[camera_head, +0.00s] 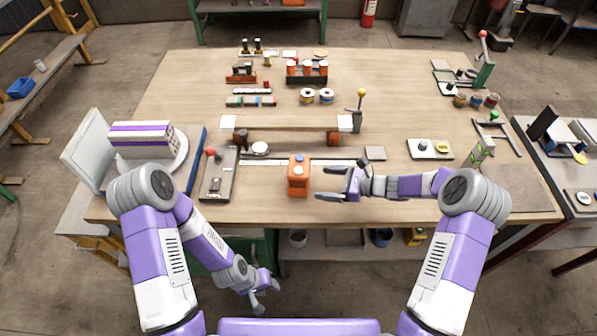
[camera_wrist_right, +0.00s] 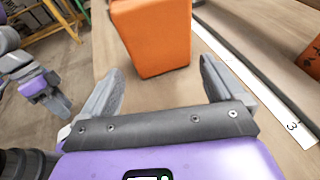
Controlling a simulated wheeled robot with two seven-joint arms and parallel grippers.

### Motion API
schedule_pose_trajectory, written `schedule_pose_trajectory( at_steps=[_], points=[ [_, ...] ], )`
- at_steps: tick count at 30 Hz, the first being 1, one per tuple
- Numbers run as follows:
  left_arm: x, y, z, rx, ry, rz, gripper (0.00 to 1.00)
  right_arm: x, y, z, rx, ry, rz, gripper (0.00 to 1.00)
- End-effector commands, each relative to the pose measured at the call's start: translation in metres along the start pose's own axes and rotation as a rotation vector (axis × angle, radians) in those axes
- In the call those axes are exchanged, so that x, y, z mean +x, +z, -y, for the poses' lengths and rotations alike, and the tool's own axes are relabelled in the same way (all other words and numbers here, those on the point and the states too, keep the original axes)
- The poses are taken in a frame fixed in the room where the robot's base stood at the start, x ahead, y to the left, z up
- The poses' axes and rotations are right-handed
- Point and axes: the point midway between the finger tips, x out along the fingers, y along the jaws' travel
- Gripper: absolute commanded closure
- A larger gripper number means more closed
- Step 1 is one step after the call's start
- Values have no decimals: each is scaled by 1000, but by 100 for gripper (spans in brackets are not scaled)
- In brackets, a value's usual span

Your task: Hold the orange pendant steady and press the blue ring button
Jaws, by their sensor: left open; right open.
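The orange pendant (camera_head: 298,178) stands upright on the wooden table near its front edge. A small blue button shows at its top (camera_head: 299,159); the ring's detail is too small to tell. My right gripper (camera_head: 326,183) is open just right of the pendant, its fingers pointing left toward it. In the right wrist view the pendant (camera_wrist_right: 155,38) stands ahead of the open fingers (camera_wrist_right: 160,85), and nothing is between them. My left gripper (camera_head: 262,293) is open and empty, low in front of the table and below its edge.
A white strip (camera_head: 262,162) lies behind the pendant. A raised wooden beam (camera_head: 288,123) spans two brown blocks further back. A grey lever plate (camera_head: 219,180) lies to the left. A small grey plate (camera_head: 375,153) lies to the right. The table front is clear around the pendant.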

Motion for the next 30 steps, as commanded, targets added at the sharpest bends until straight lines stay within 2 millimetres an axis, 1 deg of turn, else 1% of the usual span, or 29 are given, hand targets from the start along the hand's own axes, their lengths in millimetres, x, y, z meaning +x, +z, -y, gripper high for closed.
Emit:
schedule_pose_trajectory(
  at_steps=[1, 9, 15, 21, 30],
  points=[
    [4, 0, 2, 0, 0, 0, 57, 8, -2, -1, -2, 3, 0, 5],
    [18, -1, 7, 0, 0, 0, 57, 49, -2, -1, -2, 4, 0, 5],
    [27, -1, 10, 0, 0, 0, 57, 73, -3, -1, 0, 4, -1, 5],
    [31, -2, 12, 0, 0, 0, 57, 85, -2, -1, 0, 1, -2, 5],
    [31, -2, 12, 0, 0, 0, 57, 87, -1, -1, 0, 1, -2, 5]
  ],
)
